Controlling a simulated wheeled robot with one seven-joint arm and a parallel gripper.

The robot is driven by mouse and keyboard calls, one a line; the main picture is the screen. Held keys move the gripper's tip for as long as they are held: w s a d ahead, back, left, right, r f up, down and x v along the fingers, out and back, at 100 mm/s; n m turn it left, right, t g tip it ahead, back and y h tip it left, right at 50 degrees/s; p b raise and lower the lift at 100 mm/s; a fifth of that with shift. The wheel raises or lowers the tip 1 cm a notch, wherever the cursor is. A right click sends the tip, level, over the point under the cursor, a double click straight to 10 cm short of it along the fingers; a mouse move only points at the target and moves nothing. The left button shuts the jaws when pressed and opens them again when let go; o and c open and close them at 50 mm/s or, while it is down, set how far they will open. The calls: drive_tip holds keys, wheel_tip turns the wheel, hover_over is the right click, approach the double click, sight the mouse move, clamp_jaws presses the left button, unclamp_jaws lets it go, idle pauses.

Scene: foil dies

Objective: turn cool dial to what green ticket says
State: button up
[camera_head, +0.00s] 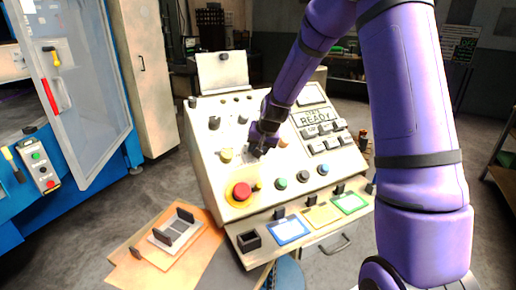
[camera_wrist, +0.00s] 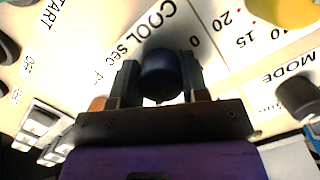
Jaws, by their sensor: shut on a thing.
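My gripper (camera_head: 258,148) reaches down to the middle of the sloped cream control panel (camera_head: 210,165). In the wrist view my gripper (camera_wrist: 160,72) is shut on a dark round dial (camera_wrist: 161,78), one finger on each side. The word COOL and "SEC" are printed beside this cool dial, with scale numbers near it. Its pointer mark and setting cannot be made out. In the head view the gripper hides the dial. The green ticket (camera_head: 348,202) is green-bordered and lies at the right of the panel's front ledge; its writing is too small to read.
A blue ticket (camera_head: 289,231) and a yellow ticket (camera_head: 321,215) share the ledge. A screen (camera_head: 313,117) reads READY. A black MODE knob (camera_wrist: 298,97) is close on the right.

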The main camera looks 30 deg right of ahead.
drive_tip(key=o, duration=0.9)
drive_tip(key=shift+o, duration=0.2)
drive_tip(key=v, duration=1)
drive_tip(key=shift+r, duration=0.4)
drive_tip(key=shift+s, duration=0.15)
